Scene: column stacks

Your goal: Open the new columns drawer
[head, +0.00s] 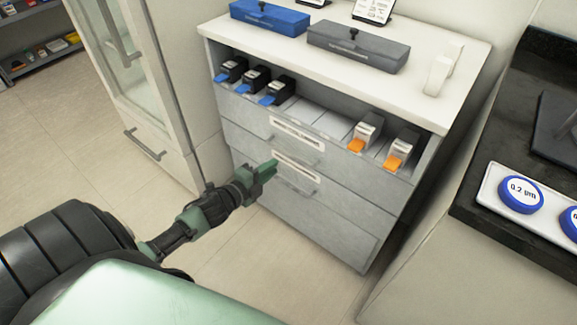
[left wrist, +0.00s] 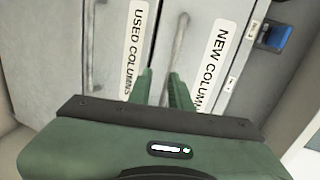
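The new columns drawer (head: 245,143) is the upper of the two labelled drawers in the grey cabinet, and it is closed. Its label (left wrist: 217,62) reads "NEW COLUMN" in the left wrist view, with the end cut off. Its bar handle (left wrist: 180,48) lies beside that label. My left gripper (head: 274,166) is close to the drawer fronts. In the left wrist view the left gripper's fingers (left wrist: 163,88) are apart, with the handle showing between them. I cannot tell whether they touch it. The right gripper is not in view.
The used columns drawer (left wrist: 115,50) is closed below. An open shelf above holds blue-tipped (head: 254,78) and orange-tipped cartridges (head: 400,148). Blue (head: 268,17) and grey cases (head: 357,47) lie on top. A dark counter (head: 480,203) stands at right; the floor in front is clear.

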